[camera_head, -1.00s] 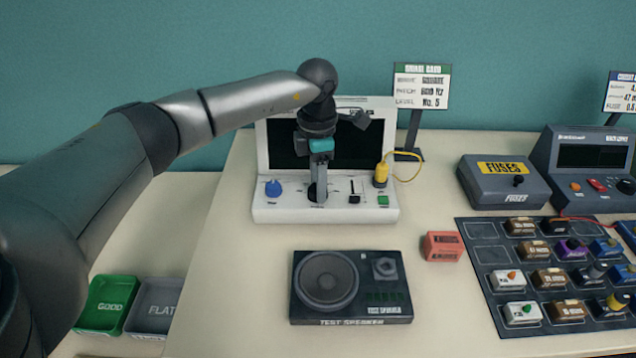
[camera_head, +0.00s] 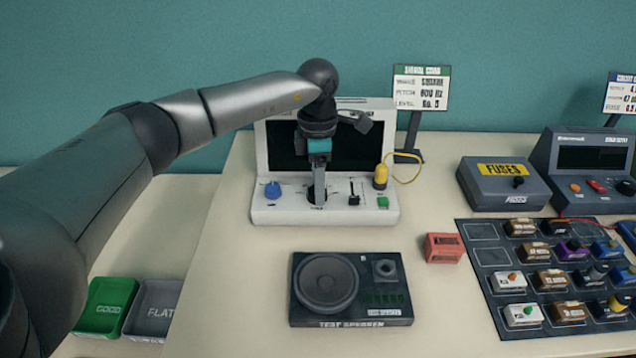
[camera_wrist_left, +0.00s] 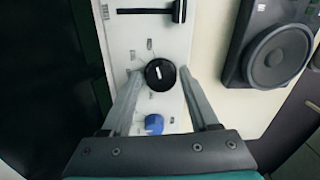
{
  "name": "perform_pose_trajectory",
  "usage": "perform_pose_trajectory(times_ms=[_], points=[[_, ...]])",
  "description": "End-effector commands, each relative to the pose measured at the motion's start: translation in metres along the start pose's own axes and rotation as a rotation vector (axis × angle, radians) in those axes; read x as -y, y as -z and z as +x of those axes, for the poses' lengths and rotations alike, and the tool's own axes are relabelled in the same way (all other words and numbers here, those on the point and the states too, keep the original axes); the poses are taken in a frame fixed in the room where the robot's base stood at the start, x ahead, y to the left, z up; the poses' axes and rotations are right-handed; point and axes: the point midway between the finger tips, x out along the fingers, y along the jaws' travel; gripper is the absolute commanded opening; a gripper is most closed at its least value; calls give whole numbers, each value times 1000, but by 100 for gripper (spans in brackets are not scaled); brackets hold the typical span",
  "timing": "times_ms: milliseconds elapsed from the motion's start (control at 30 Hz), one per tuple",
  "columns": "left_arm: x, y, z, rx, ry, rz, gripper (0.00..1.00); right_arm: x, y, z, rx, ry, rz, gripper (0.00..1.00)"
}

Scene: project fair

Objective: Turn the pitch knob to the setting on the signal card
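The signal generator (camera_head: 263,209) is a white console with a dark screen. Its black pitch knob (camera_head: 311,195) sits in the front panel between a blue knob (camera_head: 273,189) and a black slider (camera_head: 353,198). My left gripper (camera_head: 319,200) points down at the pitch knob. In the left wrist view, its fingers stand on either side of the pitch knob (camera_wrist_left: 160,75), with what looks like a narrow gap. The knob's white mark points nearly up in that view. The signal card (camera_head: 421,88) stands behind; its pitch line in Hz is too blurred to read surely. My right gripper is out of view.
A test speaker (camera_head: 351,289) lies in front of the console. A yellow plug with a cable (camera_head: 381,176) stands at its right, and a red block (camera_head: 443,248) lies nearby. A fuse box (camera_head: 503,184) and a parts board (camera_head: 484,231) are further right. Green and grey trays (camera_head: 106,305) are lower left.

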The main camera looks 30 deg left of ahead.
Motion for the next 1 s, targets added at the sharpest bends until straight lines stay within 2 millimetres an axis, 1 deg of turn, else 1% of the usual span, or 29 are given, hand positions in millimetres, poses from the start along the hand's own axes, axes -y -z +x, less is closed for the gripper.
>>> perform_pose_trajectory(times_ms=[33,133,367,467,567,667,800,1000], points=[[0,0,0,-1,1,0,67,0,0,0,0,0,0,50],[0,0,1,-1,1,-1,78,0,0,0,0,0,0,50],[0,1,1,-2,2,-2,78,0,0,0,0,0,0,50],[0,0,-4,-1,1,-2,78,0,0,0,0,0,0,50],[0,0,-16,-1,0,-2,78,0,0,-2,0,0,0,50],[0,0,-37,0,-2,-1,78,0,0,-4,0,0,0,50],[0,0,-72,2,-2,-1,78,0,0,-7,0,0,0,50],[0,0,-117,0,0,-2,78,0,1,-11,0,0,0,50]])
